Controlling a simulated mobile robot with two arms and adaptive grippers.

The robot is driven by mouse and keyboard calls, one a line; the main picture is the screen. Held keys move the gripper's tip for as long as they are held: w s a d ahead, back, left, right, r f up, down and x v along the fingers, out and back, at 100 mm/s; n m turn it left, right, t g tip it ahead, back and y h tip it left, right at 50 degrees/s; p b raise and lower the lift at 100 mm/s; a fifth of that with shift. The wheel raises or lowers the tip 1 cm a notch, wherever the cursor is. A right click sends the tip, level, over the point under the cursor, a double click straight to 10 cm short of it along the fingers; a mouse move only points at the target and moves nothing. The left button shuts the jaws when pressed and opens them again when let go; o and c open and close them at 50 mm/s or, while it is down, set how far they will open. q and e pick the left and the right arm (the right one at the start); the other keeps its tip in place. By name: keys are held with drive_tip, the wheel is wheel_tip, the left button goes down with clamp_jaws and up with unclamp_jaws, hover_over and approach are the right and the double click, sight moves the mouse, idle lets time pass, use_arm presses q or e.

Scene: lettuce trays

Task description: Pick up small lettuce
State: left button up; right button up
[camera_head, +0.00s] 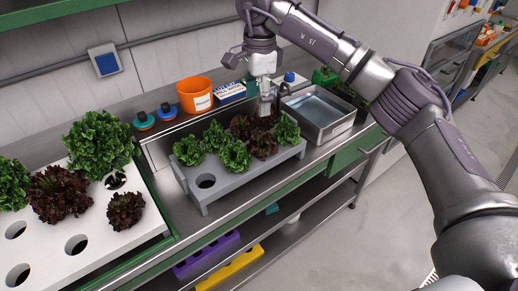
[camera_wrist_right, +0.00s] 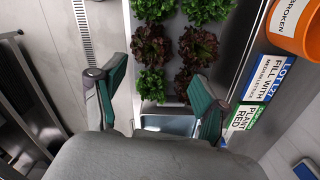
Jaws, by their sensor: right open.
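Small lettuces stand in a grey tray (camera_head: 240,188) on the steel bench. Green ones (camera_head: 188,151) fill its left part, dark red ones (camera_head: 263,144) its middle, and another green one (camera_head: 287,131) its right end. My right gripper (camera_head: 265,103) is over the back right part of the tray, close to the red lettuces. In the right wrist view its two fingers (camera_wrist_right: 155,100) are wide apart with nothing between them gripped. A green lettuce (camera_wrist_right: 152,84) and a red lettuce (camera_wrist_right: 198,46) show beyond the fingertips. My left gripper is not in view.
A white tray (camera_head: 95,246) with larger lettuces and empty holes is at the left. A metal basin (camera_head: 335,132) stands right of the grey tray. An orange bucket (camera_head: 195,95) and a labelled box (camera_head: 230,91) stand behind. The grey tray has an empty hole at its front left.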

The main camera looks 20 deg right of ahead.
sight(261, 138)
drive_tip(key=f, duration=0.5)
drive_tip(key=f+p, duration=0.1)
drive_tip(key=f, duration=0.1)
drive_tip(key=shift+s+d+f, duration=0.1)
drive_tip(key=shift+d+f, duration=0.25)
drive_tip(key=shift+f, duration=0.05)
drive_tip(key=f, duration=0.1)
drive_tip(key=f+p, duration=0.1)
drive_tip(key=f, duration=0.1)
drive_tip(key=s+f+p, duration=0.1)
drive_tip(key=shift+a+f, duration=0.15)
drive_tip(key=shift+f, duration=0.25)
drive_tip(key=shift+w+f, duration=0.1)
drive_tip(key=shift+f, duration=0.2)
drive_tip(key=c, duration=1.2)
drive_tip(key=shift+r, duration=0.2)
